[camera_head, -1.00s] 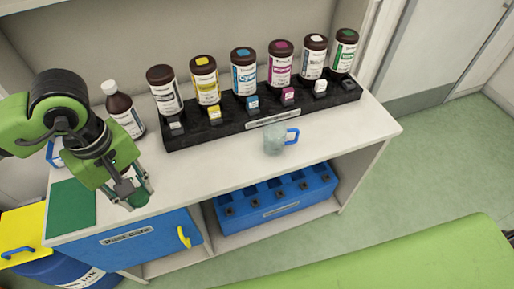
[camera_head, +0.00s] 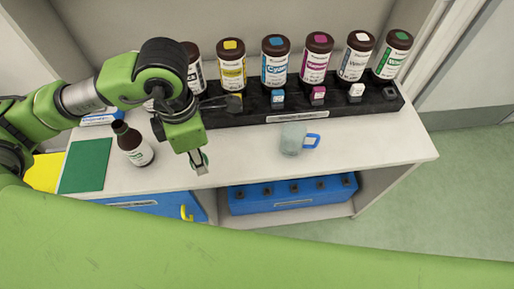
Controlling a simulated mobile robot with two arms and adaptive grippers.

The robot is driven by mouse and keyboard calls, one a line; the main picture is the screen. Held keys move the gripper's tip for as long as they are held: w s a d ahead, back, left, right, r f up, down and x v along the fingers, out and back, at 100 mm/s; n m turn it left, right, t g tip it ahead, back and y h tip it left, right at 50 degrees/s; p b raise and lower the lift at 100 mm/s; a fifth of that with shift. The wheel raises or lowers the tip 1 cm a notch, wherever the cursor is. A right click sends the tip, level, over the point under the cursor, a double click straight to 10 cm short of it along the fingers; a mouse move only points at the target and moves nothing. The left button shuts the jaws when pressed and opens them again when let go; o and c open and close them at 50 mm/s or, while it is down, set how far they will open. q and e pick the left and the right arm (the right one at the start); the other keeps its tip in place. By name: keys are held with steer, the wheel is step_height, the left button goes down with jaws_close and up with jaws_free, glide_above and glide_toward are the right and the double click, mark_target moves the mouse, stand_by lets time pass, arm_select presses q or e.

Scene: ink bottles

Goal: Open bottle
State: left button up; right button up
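A brown bottle (camera_head: 134,146) with a white label stands on the white counter, just right of the green mat. Its top looks dark, and no white cap shows on it. My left gripper (camera_head: 200,165) is to the right of this bottle, apart from it, pointing down over the front part of the counter. Its fingertips are close together, with something pale at their tips; it is too small to tell whether this is a cap or part of the fingers. My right gripper is not in view.
Large ink bottles (camera_head: 274,62) stand in a black rack (camera_head: 340,109) at the back, the leftmost partly hidden by my arm. A clear cup (camera_head: 292,139) with a blue handle stands in front. The green mat (camera_head: 86,165) lies left. A blue crate (camera_head: 293,194) is below.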

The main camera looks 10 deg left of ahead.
arm_select(q)
steer(key=n, duration=0.4)
steer(key=shift+s+d+f, duration=0.1)
steer(key=shift+s+d, duration=0.1)
steer(key=n, duration=0.3)
steer(key=shift+d+f+n, duration=0.15)
steer(key=shift+d+n, duration=0.05)
steer(key=shift+n, duration=0.2)
steer(key=n, duration=0.3)
steer(key=s+n+p, duration=0.1)
steer(key=n, duration=0.1)
steer(key=shift+f+n, duration=0.1)
steer(key=shift+n, duration=0.3)
steer(key=n, duration=0.4)
steer(key=shift+s+f, duration=0.1)
steer(key=shift+s, duration=0.1)
steer(key=n, duration=0.4)
steer(key=n+p, duration=0.2)
steer(key=n, duration=0.5)
glide_above(230, 156)
steer(key=s, duration=0.1)
step_height(230, 156, down, 9)
steer(key=shift+r, duration=0.1)
steer(key=shift+w+f, duration=0.45)
steer(key=shift+f, duration=0.1)
step_height(230, 156, down, 3)
steer(key=shift+w+p, duration=0.15)
steer(key=shift+p, duration=0.65)
steer(key=shift+f, duration=0.25)
